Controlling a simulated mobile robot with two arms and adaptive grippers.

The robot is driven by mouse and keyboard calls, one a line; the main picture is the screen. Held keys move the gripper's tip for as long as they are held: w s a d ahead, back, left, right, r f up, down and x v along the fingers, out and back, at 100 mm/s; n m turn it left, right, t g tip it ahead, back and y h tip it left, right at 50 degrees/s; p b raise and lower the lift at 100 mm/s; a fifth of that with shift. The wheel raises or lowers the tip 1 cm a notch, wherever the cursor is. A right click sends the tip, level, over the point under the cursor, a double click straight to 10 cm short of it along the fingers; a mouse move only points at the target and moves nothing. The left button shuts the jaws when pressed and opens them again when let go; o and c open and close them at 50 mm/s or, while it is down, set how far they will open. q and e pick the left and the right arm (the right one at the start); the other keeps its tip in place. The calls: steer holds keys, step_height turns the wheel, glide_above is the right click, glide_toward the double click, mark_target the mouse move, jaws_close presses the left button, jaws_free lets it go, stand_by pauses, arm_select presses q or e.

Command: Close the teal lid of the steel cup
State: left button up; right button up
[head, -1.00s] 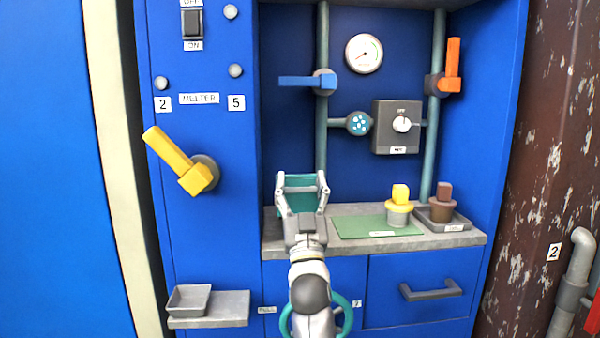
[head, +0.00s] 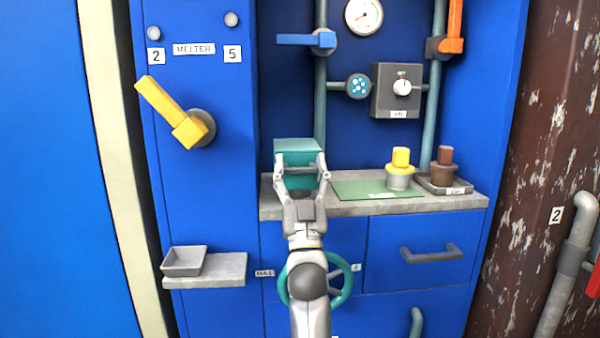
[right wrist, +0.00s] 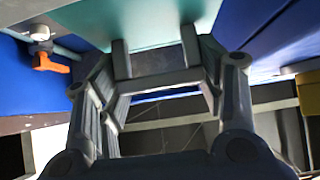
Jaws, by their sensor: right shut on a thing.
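The teal lid (head: 298,145) shows above the fingers in the head view, at the left end of the grey counter. In the right wrist view a broad teal surface (right wrist: 160,22) fills the upper middle. My right gripper (head: 300,168) is in front of it, with its fingers closed on a narrow part that seems to belong to the lid. In the wrist view a dark grey face (right wrist: 155,62) lies between the fingers; I cannot tell whether it is lid or cup. The steel cup cannot be made out behind the gripper. My left gripper is not in view.
A green mat (head: 355,191), a yellow-topped cup (head: 399,178) and a brown-topped cup (head: 442,174) on a tray stand right on the counter (head: 440,201). A yellow lever (head: 170,112) is at left. A teal handwheel (head: 345,280) is below, partly behind my arm.

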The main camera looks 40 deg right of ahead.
steer(key=shift+w+f, duration=0.2)
steer(key=shift+f, duration=0.6)
steer(key=o, duration=1.5)
steer(key=shift+d, duration=0.15)
steer(key=shift+c, duration=0.2)
steer(key=shift+r, duration=0.25)
steer(key=shift+r, duration=0.1)
step_height(320, 180, up, 10)
steer(key=shift+f, duration=0.15)
